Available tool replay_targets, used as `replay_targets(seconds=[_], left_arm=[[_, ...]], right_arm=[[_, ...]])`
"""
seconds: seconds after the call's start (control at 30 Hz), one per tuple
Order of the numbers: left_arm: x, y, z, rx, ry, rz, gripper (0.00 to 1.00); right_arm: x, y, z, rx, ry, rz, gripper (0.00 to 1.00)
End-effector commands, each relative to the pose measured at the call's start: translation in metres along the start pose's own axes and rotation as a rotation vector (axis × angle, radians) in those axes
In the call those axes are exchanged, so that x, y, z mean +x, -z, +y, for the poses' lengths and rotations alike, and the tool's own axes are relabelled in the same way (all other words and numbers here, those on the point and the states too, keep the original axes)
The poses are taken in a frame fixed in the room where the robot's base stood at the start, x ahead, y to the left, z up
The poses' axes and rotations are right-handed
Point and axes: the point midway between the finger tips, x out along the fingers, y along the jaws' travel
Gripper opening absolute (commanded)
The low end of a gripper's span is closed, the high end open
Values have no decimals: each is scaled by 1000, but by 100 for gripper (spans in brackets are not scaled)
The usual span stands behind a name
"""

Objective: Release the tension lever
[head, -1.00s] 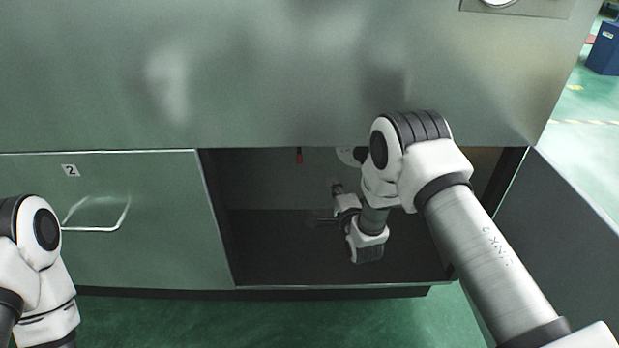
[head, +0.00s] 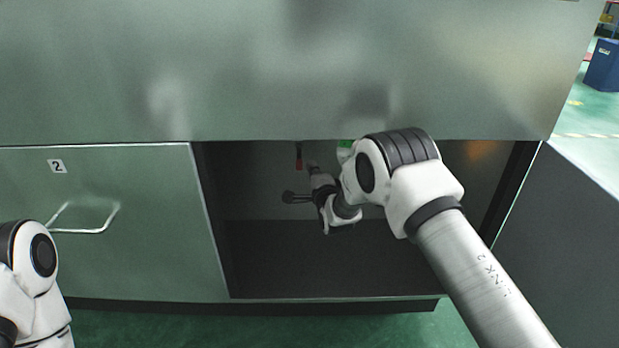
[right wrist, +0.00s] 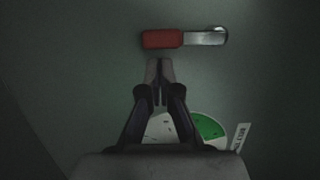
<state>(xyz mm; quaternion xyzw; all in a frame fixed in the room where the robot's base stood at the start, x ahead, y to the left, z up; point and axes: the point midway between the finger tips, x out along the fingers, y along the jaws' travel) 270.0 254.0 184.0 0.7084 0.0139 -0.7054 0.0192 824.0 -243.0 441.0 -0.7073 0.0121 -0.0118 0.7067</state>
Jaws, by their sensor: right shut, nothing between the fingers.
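The tension lever has a red grip (right wrist: 162,39) and a bare metal arm (right wrist: 203,38) in the right wrist view. It lies level across the top of that view. In the head view its red grip (head: 299,163) hangs down inside the open cabinet bay. My right gripper (right wrist: 159,67) is shut and empty, its tips just below the red grip in the wrist view. A small gap shows between them. In the head view the right gripper (head: 312,168) is inside the bay, close beside the grip. My left gripper is out of view.
A white and green dial (right wrist: 190,129) with a label is partly hidden behind my right gripper. The bay has a dark floor (head: 300,270). To its left is a closed green door (head: 120,255) marked 2, with a wire handle (head: 85,228). A plain panel overhangs the bay.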

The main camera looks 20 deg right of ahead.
Motion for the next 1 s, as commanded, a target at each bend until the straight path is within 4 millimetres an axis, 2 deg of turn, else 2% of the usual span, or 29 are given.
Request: replay_targets(seconds=[0.17, 1.0], left_arm=[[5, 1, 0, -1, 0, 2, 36], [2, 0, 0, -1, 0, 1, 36]], right_arm=[[2, -8, -1, 0, 1, 1, 0], [3, -8, 2, 74, 18, 1, 0]])
